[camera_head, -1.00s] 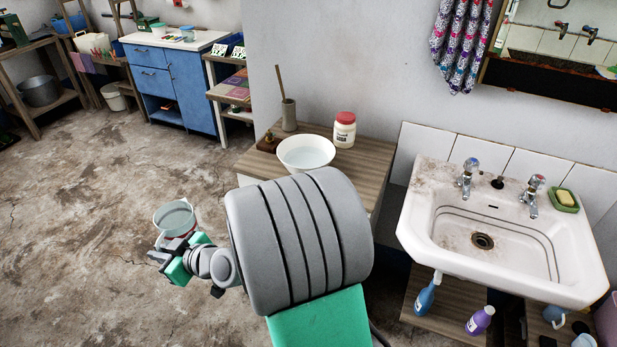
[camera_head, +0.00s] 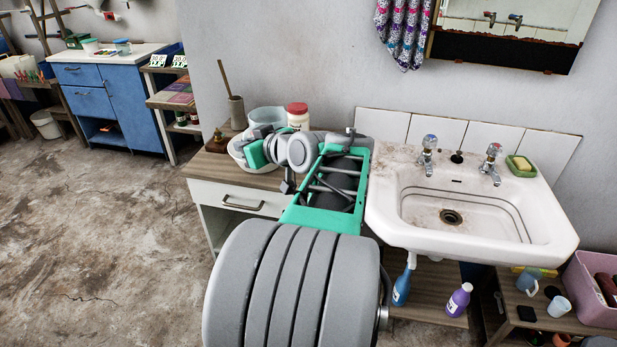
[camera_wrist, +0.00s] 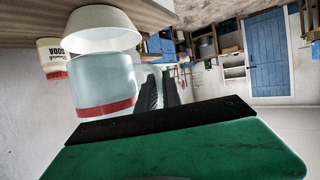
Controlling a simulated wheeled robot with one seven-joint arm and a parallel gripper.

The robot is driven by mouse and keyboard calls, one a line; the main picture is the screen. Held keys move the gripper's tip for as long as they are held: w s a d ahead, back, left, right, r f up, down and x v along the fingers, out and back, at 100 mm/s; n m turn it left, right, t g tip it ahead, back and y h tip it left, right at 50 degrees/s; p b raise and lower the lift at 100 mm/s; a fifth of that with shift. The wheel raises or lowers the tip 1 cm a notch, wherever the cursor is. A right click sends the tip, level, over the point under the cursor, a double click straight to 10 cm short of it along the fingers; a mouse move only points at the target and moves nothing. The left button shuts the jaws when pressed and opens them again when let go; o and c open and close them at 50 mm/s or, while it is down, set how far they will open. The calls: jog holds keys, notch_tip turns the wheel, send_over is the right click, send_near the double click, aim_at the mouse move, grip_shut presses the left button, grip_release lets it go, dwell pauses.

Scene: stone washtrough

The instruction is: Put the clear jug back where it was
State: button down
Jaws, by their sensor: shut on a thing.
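The clear jug (camera_head: 266,115) is pale, see-through blue and is held above the white bowl (camera_head: 235,152) on the wooden-topped cabinet. In the wrist view the jug (camera_wrist: 104,80) has a red band at one end, and its other end overlaps the white bowl (camera_wrist: 95,32). I cannot tell whether the jug touches the bowl or how far it tilts. My gripper (camera_head: 262,146) is shut on the jug and hides part of it and of the bowl. The dark fingers (camera_wrist: 160,90) show beside the jug in the wrist view.
A red-lidded jar (camera_head: 298,119) stands close behind the jug. A holder with a stick (camera_head: 237,112) and a small brown bottle (camera_head: 218,140) stand left of the bowl. The sink (camera_head: 470,205) is to the right. The floor at left is clear.

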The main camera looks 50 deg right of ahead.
jog(key=d+f, duration=0.1)
jog(key=d, duration=0.1)
jog(key=s+d+f, duration=0.1)
jog(key=d, duration=0.2)
jog(key=s+d+f, duration=0.1)
jog(key=d, duration=0.2)
jog(key=shift+d+f+p, duration=0.25)
jog(key=shift+f+p, duration=0.05)
jog(key=shift+p, duration=0.1)
jog(key=d+f, duration=0.2)
jog(key=f, duration=0.1)
jog(key=s+d+f, duration=0.1)
jog(key=d+f, duration=0.2)
jog(key=shift+s+d+f, duration=0.1)
jog(key=shift+f, duration=0.05)
notch_tip(320, 180, down, 3)
jog(key=shift+r, duration=0.15)
jog(key=shift+f, duration=0.3)
jog(key=c, duration=1.5)
grip_release()
jog(key=shift+r, duration=0.1)
